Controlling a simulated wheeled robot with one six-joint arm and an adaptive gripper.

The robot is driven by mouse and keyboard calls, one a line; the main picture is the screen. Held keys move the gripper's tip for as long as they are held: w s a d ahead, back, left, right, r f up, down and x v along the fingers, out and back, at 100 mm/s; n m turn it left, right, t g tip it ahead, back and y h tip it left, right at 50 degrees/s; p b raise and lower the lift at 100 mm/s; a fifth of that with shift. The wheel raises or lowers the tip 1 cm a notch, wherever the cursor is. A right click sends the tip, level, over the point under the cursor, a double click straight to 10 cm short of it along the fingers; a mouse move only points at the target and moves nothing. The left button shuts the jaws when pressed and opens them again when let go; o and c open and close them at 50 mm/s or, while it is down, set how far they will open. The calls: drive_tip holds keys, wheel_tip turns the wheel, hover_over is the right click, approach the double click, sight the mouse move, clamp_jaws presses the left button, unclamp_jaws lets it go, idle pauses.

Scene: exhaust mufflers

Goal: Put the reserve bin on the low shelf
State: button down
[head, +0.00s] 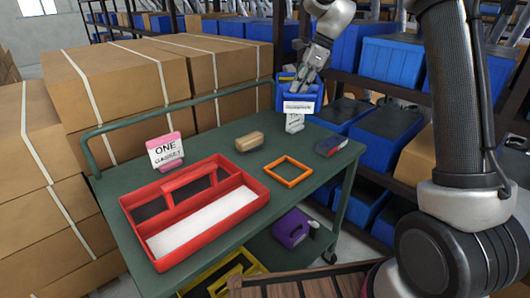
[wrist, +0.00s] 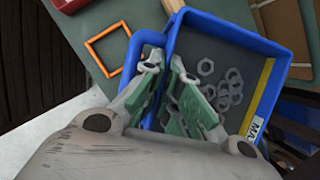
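A small blue bin (head: 299,98) with a white label is at the far right end of the green cart (head: 222,142). In the wrist view the bin (wrist: 228,38) holds several grey nuts or rings and has a yellow-and-white label strip. My gripper (head: 311,78) is at the bin's top. Its fingers (wrist: 166,72) lie on either side of the bin's near wall and look closed on it. The bin appears raised over the cart top; its underside is hidden. The cart's lower shelf (head: 262,245) is partly visible below.
On the cart top are a red tray (head: 256,184), an orange frame (head: 287,183), a tan block (head: 249,142), a sign (head: 166,152) and a white card stand (head: 294,123). A purple container (head: 291,229) and yellow crate (head: 219,279) are below. Racks of blue bins (head: 390,62) stand behind.

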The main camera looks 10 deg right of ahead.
wheel_tip(320, 180, down, 17)
drive_tip(key=shift+f, duration=0.1)
idle(0.4)
drive_tip(key=c, duration=1.6)
unclamp_jaws()
drive_tip(key=shift+s+f, duration=0.1)
drive_tip(key=shift+c, duration=0.2)
